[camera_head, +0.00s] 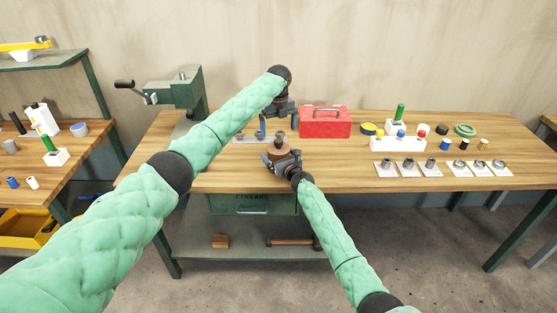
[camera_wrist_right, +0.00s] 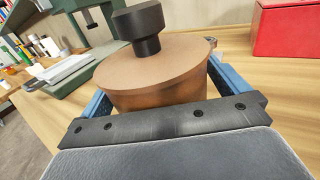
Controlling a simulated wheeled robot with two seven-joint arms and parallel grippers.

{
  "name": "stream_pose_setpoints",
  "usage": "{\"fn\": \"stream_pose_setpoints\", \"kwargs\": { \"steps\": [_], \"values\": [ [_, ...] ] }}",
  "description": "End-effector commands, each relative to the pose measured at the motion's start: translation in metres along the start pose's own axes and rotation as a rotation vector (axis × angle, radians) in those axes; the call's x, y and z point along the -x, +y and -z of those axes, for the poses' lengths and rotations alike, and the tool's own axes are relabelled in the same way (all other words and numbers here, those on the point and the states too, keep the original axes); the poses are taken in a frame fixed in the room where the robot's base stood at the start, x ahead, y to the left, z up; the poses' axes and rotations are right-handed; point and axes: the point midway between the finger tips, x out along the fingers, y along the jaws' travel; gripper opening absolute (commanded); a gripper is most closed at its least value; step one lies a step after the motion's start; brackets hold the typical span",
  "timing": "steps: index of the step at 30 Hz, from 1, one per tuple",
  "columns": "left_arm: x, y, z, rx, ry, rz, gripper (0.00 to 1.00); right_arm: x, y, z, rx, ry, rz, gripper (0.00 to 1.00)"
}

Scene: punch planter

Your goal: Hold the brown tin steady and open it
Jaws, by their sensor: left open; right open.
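The brown tin (camera_head: 279,149) stands upright on the wooden bench, with a flat brown lid and a dark knob (camera_head: 280,136) on top. In the right wrist view the tin (camera_wrist_right: 160,95) fills the middle, with its lid (camera_wrist_right: 180,60) seated and the black knob (camera_wrist_right: 140,26) upright. My right gripper (camera_head: 282,160) is open at the tin's near side, its blue fingers on either side of the tin's body. I cannot tell whether they touch it. My left gripper (camera_head: 279,122) is open and points down above the tin, over the knob. Its fingertips are small and partly unclear.
A red toolbox (camera_head: 325,122) stands right of the tin. A green press (camera_head: 182,90) stands at the bench's left end. White stands with colored pieces (camera_head: 398,144) and ring plates (camera_head: 410,168) lie to the right. Bare wood (camera_head: 340,170) lies right of my right gripper.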

Motion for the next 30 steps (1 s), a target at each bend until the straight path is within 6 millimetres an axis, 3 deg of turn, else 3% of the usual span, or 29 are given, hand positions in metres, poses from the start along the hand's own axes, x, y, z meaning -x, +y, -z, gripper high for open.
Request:
{"fn": "stream_pose_setpoints", "kwargs": {
  "steps": [5, 15, 20, 23, 30],
  "values": [
    [0.000, 0.000, 0.000, 0.000, 0.000, 0.000, 1.00, 0.000, 0.000, 0.000, 0.000, 0.000, 0.000, 1.00],
    [0.000, 0.000, 0.000, 0.000, 0.000, 0.000, 1.00, 0.000, 0.000, 0.000, -0.001, 0.000, 0.000, 0.36],
    [0.009, -0.001, -0.003, 0.000, -0.008, 0.005, 1.00, 0.000, 0.000, 0.000, -0.001, 0.000, 0.000, 0.36],
    [0.026, -0.005, -0.006, -0.002, -0.019, 0.021, 1.00, 0.000, 0.000, 0.000, -0.001, 0.000, 0.000, 0.36],
    [0.042, -0.006, -0.004, 0.224, -0.015, 0.026, 1.00, 0.000, 0.000, 0.000, -0.001, 0.000, 0.000, 0.36]
  ]
}}
